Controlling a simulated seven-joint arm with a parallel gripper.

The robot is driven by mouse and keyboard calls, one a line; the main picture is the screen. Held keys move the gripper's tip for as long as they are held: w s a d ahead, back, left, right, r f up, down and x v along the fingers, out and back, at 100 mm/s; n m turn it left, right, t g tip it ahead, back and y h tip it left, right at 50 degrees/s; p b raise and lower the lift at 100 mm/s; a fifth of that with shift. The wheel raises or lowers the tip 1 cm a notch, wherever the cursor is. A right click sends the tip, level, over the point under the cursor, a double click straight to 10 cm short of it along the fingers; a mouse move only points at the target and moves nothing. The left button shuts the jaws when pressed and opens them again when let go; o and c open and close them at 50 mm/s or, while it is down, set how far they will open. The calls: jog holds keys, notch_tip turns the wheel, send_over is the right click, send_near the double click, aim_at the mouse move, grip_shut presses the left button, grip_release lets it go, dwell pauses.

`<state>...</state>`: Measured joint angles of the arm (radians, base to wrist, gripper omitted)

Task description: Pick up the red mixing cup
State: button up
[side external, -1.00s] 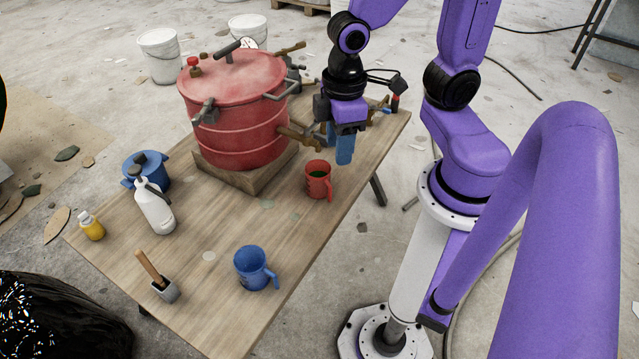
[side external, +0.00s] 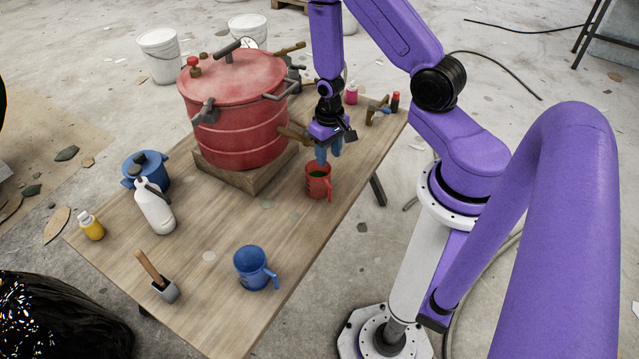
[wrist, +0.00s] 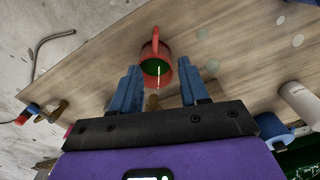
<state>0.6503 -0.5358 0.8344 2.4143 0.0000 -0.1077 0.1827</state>
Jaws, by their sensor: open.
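The red mixing cup (side external: 318,181) stands upright on the wooden table, to the right of the red pressure pot, with its handle on the right and something green inside. My gripper (side external: 328,154) is just above and behind the cup's rim in the side view, with its blue fingers pointing down. In the wrist view the cup (wrist: 156,60) appears beyond and between the two spread blue fingers (wrist: 162,88), with its handle pointing to the top of the picture. The gripper is open and holds nothing. Whether a finger touches the rim cannot be told.
The large red pot (side external: 240,110) stands on a wooden block close left of my gripper, its brown handle near my wrist. A blue mug (side external: 252,268), a white bottle (side external: 154,207) and a blue pot (side external: 146,168) stand farther off. The table around the mug is clear.

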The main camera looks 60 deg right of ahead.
aim_at(330, 202)
jog(key=shift+s+d+f, duration=0.1)
jog(key=shift+f, duration=2.95)
jog(key=shift+s+d+f, duration=0.1)
jog(key=shift+d+f, duration=0.05)
jog(key=shift+f, duration=2.85)
jog(key=shift+s+d+f, duration=0.1)
jog(key=shift+f, duration=2.95)
grip_shut()
